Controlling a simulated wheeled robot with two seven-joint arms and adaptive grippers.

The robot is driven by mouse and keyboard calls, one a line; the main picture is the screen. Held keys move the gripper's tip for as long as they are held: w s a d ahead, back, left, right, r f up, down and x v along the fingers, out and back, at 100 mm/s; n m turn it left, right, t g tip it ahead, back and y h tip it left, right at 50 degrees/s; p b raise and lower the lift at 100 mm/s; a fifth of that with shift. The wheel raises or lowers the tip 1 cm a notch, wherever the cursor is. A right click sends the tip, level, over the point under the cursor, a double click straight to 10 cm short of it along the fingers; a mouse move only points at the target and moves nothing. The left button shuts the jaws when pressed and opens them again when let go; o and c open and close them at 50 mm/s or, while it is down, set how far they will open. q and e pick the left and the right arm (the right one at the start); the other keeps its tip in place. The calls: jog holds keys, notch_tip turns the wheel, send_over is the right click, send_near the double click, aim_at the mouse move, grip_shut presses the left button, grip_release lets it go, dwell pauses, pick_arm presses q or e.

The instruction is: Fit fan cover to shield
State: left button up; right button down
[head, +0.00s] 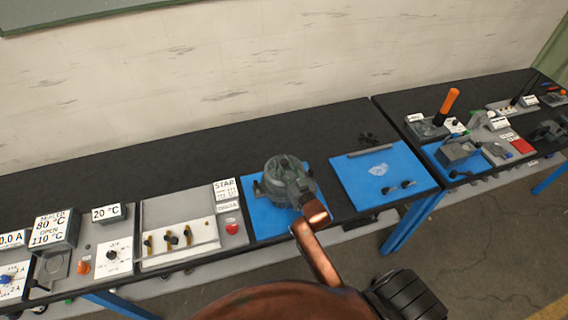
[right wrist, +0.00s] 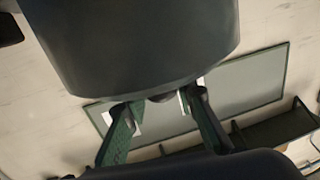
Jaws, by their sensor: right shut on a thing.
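A dark grey-green round part (head: 283,170) shows over the left blue mat in the head view. It looks like the fan cover, and I cannot separate the shield from it or tell whether they touch. My right gripper (head: 306,196) reaches up to its near right side, partly hiding it. In the right wrist view, the two fingers of my right gripper (right wrist: 160,120) are shut on the fan cover (right wrist: 150,45), whose large dark curved body fills the top. The spot of contact is partly hidden. My left gripper is not in view.
The left blue mat (head: 257,220) lies on the dark bench (head: 120,175). A second blue mat (head: 410,165) with small dark parts is to the right. Control panels (head: 180,235) stand left, and another station with an orange-handled tool (head: 448,102) is far right. Bare bench lies behind.

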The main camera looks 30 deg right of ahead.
jog(key=shift+f+b, duration=0.55)
jog(key=shift+f, duration=0.35)
jog(key=c, duration=1.5)
grip_release()
jog(key=shift+c, duration=0.2)
jog(key=shift+f, duration=0.1)
jog(key=shift+f, duration=0.1)
jog(key=s, duration=0.8)
jog(key=s+a, duration=0.1)
jog(key=s, duration=0.3)
